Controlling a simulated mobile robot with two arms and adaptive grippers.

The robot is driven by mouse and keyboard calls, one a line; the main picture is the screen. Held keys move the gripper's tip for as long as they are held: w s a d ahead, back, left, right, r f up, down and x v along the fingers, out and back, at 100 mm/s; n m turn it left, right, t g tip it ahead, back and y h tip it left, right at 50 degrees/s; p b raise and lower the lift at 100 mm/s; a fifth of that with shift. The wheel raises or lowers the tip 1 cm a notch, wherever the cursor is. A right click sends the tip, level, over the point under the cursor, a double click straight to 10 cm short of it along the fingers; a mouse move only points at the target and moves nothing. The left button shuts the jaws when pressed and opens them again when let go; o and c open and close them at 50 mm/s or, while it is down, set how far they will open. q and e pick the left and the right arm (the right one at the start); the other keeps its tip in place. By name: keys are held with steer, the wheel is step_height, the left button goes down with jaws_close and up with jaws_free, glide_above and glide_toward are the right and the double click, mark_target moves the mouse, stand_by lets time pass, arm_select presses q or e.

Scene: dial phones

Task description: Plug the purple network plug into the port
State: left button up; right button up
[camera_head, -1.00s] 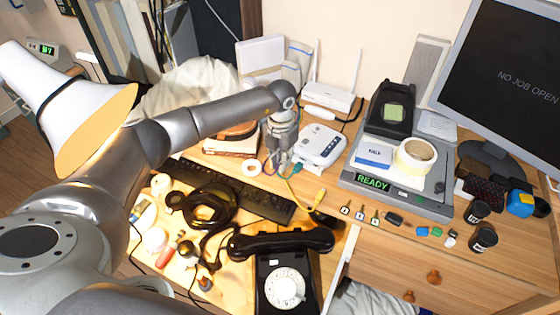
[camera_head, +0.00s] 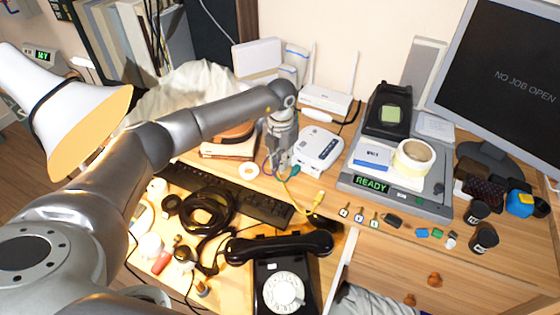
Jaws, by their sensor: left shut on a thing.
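My left gripper (camera_head: 282,164) reaches in over the desk and points down. It is shut at the left side of a white box (camera_head: 319,149). A thin purple cable (camera_head: 267,166) curves beside its fingers. The purple plug itself is hidden in or behind the fingers. I cannot make out the port or whether the plug touches it. My right gripper is not in view.
A black keyboard (camera_head: 232,194) and a black dial phone (camera_head: 283,272) lie in front. A white router (camera_head: 327,99) with antennas stands behind. A grey scale-like device (camera_head: 430,205) reading READY is on the right. Coiled black cable (camera_head: 205,212) lies at the left.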

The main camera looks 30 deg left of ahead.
arm_select(q)
steer(key=shift+w+r, duration=0.1)
steer(key=shift+w, duration=0.1)
steer(key=o, duration=0.8)
steer(key=shift+w, duration=0.1)
steer(key=shift+d+r, duration=0.1)
steer(key=r, duration=1.1)
steer(key=shift+s+a+r, duration=0.25)
steer(key=shift+r, duration=0.05)
steer(key=shift+f, duration=0.1)
